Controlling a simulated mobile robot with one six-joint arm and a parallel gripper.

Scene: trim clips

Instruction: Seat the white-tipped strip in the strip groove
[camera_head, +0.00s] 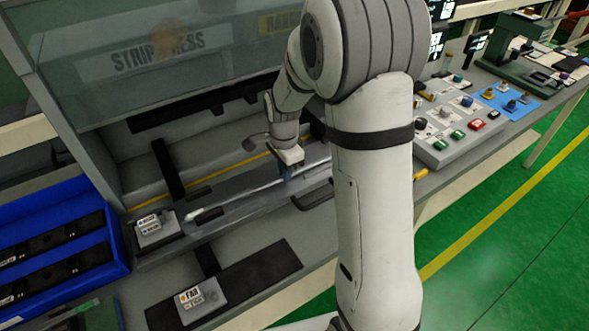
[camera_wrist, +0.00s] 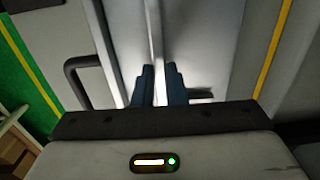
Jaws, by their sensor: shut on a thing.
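The strip (camera_head: 235,201) is long, thin and pale grey. Its white tip (camera_head: 193,214) points to the lower left, towards the press's near-left end. My gripper (camera_head: 288,174) has blue fingers and is shut on the strip along its length, low over the grey press bed. In the wrist view the strip (camera_wrist: 155,35) runs away between the two blue fingertips (camera_wrist: 158,77). The groove is not clearly visible under the strip, and I cannot tell whether the strip lies in it or above it. My arm hides the strip's far right end.
A tilted clear cover (camera_head: 150,50) marked as a strip press hangs above the bed. A black handle (camera_head: 313,197) stands at the bed's front. A control box (camera_head: 157,229) sits at the left end, a blue tray (camera_head: 118,240) left of it, and a button panel (camera_head: 460,125) right.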

